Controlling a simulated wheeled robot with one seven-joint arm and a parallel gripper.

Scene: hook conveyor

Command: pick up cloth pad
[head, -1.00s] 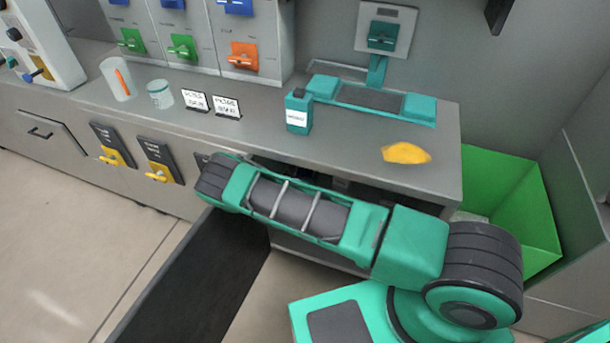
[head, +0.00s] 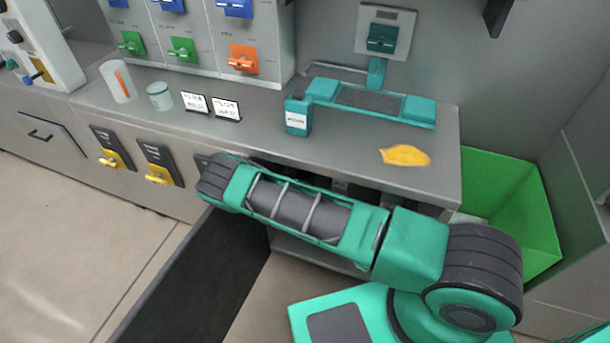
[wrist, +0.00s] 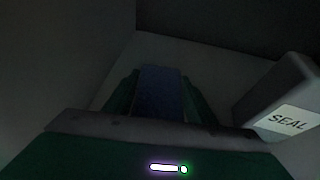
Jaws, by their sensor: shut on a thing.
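The cloth pad (wrist: 160,92) shows in the wrist view as a dark blue, upright, flat-faced piece between two green fingers. My gripper (wrist: 160,100) is shut on it, inside a dim grey cabinet space. The lower part of the pad is hidden behind my gripper's body. In the head view my arm reaches into the open cabinet under the counter, and the gripper and pad are hidden there.
A grey box marked SEAL (wrist: 285,105) stands close at the right in the wrist view. The dark open door (head: 195,280) lies below my arm. The counter (head: 350,160) is above, with a yellow flat patch (head: 405,155) and a teal bottle (head: 298,113). A green bin (head: 515,205) stands right.

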